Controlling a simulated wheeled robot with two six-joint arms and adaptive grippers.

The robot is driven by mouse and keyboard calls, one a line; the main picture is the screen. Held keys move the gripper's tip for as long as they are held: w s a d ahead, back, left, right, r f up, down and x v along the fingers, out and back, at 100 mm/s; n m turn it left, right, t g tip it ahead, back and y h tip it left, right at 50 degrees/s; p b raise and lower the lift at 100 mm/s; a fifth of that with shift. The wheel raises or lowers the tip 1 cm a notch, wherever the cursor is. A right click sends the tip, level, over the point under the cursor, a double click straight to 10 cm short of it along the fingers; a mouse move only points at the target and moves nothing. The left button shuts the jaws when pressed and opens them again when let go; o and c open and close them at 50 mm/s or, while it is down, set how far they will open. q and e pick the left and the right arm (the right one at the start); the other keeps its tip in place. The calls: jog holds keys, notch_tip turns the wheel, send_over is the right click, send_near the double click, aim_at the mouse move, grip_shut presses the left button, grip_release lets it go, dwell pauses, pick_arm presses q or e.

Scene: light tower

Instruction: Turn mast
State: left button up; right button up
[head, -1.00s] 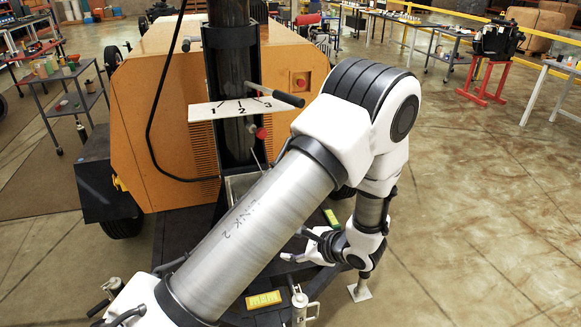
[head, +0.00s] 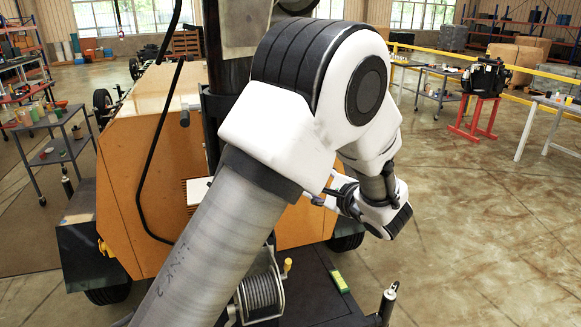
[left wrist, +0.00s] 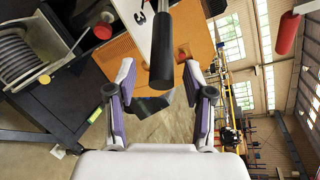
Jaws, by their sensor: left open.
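The dark mast (head: 212,50) rises in front of the orange cabinet and is partly covered by my left arm in the head view. The grey left end of its turning bar (head: 184,118) shows beside it; the rest is hidden. In the left wrist view the bar's black grip (left wrist: 162,55) points toward the camera. My left gripper (left wrist: 159,72) is open, its two fingers apart on either side of the grip's end in the picture. I cannot tell whether they touch it. The white number plate (left wrist: 136,14) shows a 3.
The orange cabinet (head: 145,165) stands behind the mast. A cable winch (head: 260,292) with a yellow knob sits low in front. A red knob (left wrist: 102,31) is left of the grip in the wrist view. Open floor (head: 480,220) lies to the right.

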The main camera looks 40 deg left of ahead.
pick_arm(q)
jog(key=shift+a+r+p, duration=0.25)
jog(key=shift+a+p, duration=0.05)
jog(key=p+x, duration=0.2)
jog(key=x, duration=0.3)
jog(key=shift+a+f+p, duration=0.1)
jog(key=shift+a+p, duration=0.25)
jog(key=shift+p, duration=0.05)
jog(key=shift+a+f, duration=0.15)
jog(key=shift+s+d+r, duration=0.2)
jog(key=shift+d+r, duration=0.1)
jog(key=shift+d, duration=0.15)
jog(key=c, duration=0.3)
jog(key=shift+s+d+r, duration=0.1)
jog(key=shift+d, duration=0.1)
jog(key=c, duration=0.6)
grip_shut()
pick_arm(e)
jog(key=r, duration=0.1)
jog(key=d+r, duration=0.1)
jog(key=r, duration=0.1)
jog(key=shift+s+d+r, duration=0.2)
jog(key=shift+s+r, duration=0.05)
jog(key=shift+s, duration=0.15)
